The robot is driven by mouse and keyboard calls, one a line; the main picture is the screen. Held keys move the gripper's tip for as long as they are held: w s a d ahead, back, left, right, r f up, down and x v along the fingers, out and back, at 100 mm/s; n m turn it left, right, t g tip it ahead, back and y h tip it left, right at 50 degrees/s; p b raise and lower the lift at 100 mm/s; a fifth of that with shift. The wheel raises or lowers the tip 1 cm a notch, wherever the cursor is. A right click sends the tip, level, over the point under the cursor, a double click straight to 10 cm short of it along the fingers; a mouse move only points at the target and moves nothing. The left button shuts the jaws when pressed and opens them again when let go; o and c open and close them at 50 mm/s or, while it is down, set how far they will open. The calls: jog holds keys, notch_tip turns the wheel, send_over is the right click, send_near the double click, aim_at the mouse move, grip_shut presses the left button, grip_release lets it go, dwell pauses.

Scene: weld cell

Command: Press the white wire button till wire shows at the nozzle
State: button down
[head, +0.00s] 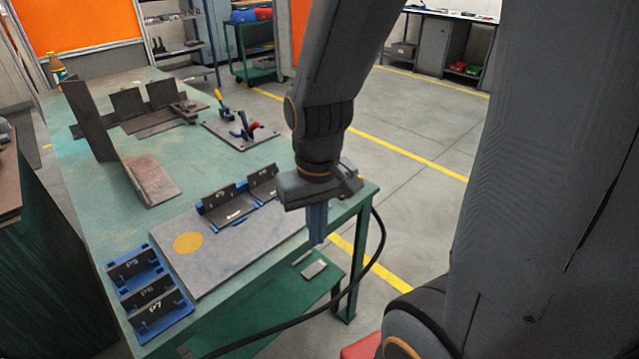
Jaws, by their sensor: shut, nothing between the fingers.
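My gripper (317,238) points straight down near the front right corner of the green table, its blue fingers together and empty. In the picture it overlaps the table's right edge; I cannot tell its height or what lies right below the tips. I cannot make out the white wire button or the nozzle in this view. A black cable (376,245) hangs past the table corner and runs low to the left. A small part of a red object (362,347) shows at the bottom edge, mostly hidden by my arm.
The green table (95,215) holds a grey plate (225,255) with a yellow disc, blue holders with dark labelled plates (150,290), steel pieces (150,178) and a clamp fixture (240,130). A lower green shelf (290,290) carries small grey pieces. Floor to the right is open.

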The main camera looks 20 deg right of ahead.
jog(key=w+d+r+n+h+p, duration=0.2)
jog(key=w+d+n+h+p, duration=0.15)
jog(key=d+n, duration=0.4)
jog(key=w+d+r+n+h+p, duration=0.2)
jog(key=w+d+n+p, duration=0.3)
jog(key=n, duration=0.5)
jog(key=w+d+n+t+h+p, duration=0.1)
jog(key=w+d+n+t+p, duration=0.1)
jog(key=w+n, duration=0.4)
jog(key=w+d+n+t+h+p, duration=0.1)
jog(key=w+n+t+p, duration=0.1)
jog(key=w+n, duration=0.5)
jog(key=n+p, duration=0.1)
jog(key=n, duration=0.2)
jog(key=shift+w+d+r, duration=0.25)
jog(key=shift+w+d, duration=0.05)
jog(key=shift+d, duration=0.1)
jog(key=shift+f, duration=0.1)
notch_tip(320, 180, down, 9)
jog(key=b, duration=0.7)
jog(key=shift+r, duration=0.2)
jog(key=shift+f+b, duration=0.1)
jog(key=shift+b, duration=0.2)
